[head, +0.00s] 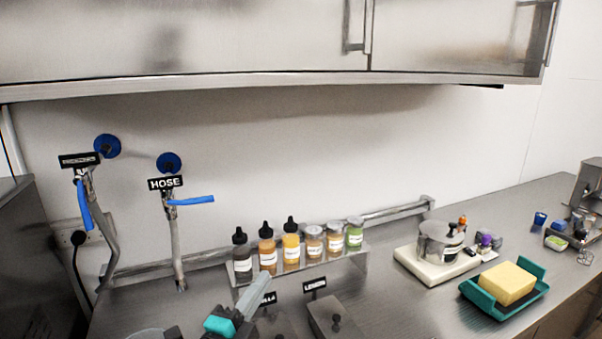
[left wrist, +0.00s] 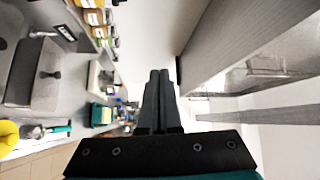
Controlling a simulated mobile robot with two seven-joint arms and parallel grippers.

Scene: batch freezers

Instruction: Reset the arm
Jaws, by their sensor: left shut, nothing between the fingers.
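My left gripper (head: 262,281) comes up from the bottom edge of the head view, above the counter and in front of the bottle shelf. Its grey fingers are together and hold nothing. In the left wrist view the two dark fingers (left wrist: 159,74) lie side by side, closed, with nothing between the tips. My right gripper does not show in either view.
A small shelf (head: 300,266) carries several bottles and jars (head: 291,247). Lidded containers (head: 330,315) sit before it. A metal pot on a scale (head: 440,242) and a yellow block in a teal tray (head: 506,284) stand right. Steel cabinets (head: 200,45) hang above.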

